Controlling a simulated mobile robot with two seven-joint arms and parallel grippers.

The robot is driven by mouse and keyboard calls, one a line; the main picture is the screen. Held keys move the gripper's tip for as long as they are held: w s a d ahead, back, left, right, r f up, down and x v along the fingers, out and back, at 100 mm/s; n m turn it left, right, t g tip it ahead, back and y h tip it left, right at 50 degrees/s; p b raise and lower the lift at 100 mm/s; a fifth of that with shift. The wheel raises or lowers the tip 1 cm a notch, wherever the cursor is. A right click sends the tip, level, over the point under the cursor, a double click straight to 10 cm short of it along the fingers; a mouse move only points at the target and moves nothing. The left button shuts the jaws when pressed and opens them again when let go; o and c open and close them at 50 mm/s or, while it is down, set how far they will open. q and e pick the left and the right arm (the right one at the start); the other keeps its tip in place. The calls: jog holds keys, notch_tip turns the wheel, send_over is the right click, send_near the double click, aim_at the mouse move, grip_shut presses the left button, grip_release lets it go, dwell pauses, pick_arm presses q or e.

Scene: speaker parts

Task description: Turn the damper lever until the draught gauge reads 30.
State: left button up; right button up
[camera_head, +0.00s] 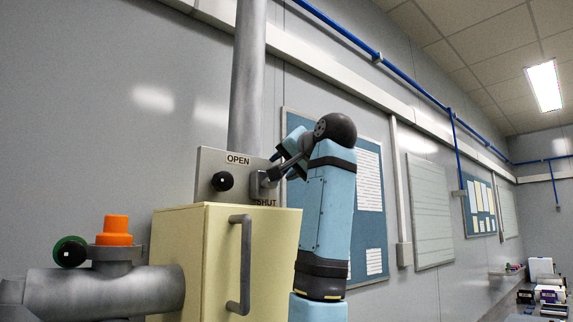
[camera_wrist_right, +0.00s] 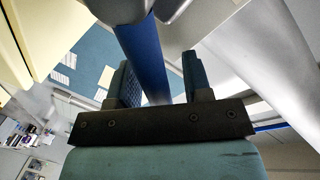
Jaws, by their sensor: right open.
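The grey plate (camera_head: 210,160) with OPEN and SHUT labels stands above the cream cabinet. A grey lever hub (camera_head: 260,184) sits at its right side, partly behind my right gripper (camera_head: 288,160). In the right wrist view a blue bar, seemingly the lever's handle (camera_wrist_right: 143,55), runs between the fingers of my right gripper (camera_wrist_right: 160,82). The gripper is open, with a clear gap between the bar and the right finger. Whether the left finger touches the bar I cannot tell. No draught gauge reading is legible. My left gripper is not in view.
The cream cabinet (camera_head: 185,260) with a grey handle (camera_head: 242,265) stands below the plate. A black knob (camera_head: 223,181) is on the plate. A grey pipe (camera_head: 247,80) rises behind it. A thick pipe (camera_head: 110,292) with an orange cap (camera_head: 116,229) lies left.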

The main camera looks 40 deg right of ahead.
jog(key=shift+s, duration=0.1)
jog(key=s+r+b, duration=0.1)
jog(key=s+b, duration=1.2)
jog(key=shift+s+a+r, duration=0.25)
jog(key=shift+a+r, duration=0.15)
jog(key=shift+r, duration=0.1)
